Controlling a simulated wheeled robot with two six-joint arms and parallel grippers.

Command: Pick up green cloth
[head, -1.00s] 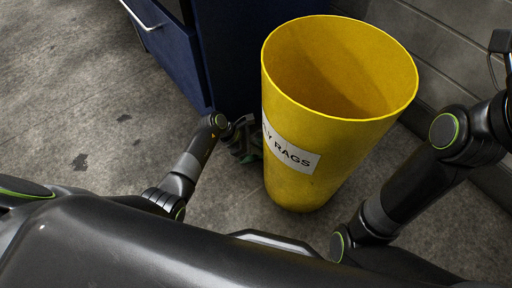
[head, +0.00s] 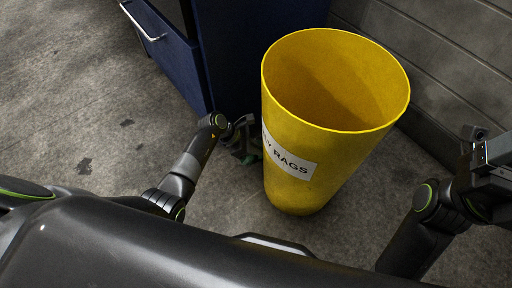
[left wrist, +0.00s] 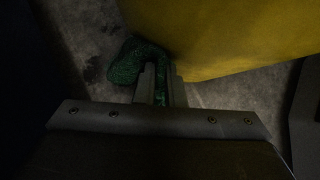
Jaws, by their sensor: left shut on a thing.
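The green cloth (left wrist: 130,62) is bunched up beside the yellow bin in the left wrist view. Part of it is pinched between the two fingers of my left gripper (left wrist: 160,85), and the rest bulges out to the left of them. In the head view my left gripper (head: 243,148) is low at the left side of the bin, with a small bit of the green cloth (head: 250,159) showing under it. The fingers hide part of the cloth. My right arm is at the right edge of the head view, and its fingertips do not show.
A tall yellow bin (head: 325,150) with a white label reading partly "RAGS" stands on the concrete floor, open at the top. A dark blue cabinet (head: 180,60) with a metal handle is behind it to the left. A grey wall (head: 450,70) is behind right. The floor at left is clear.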

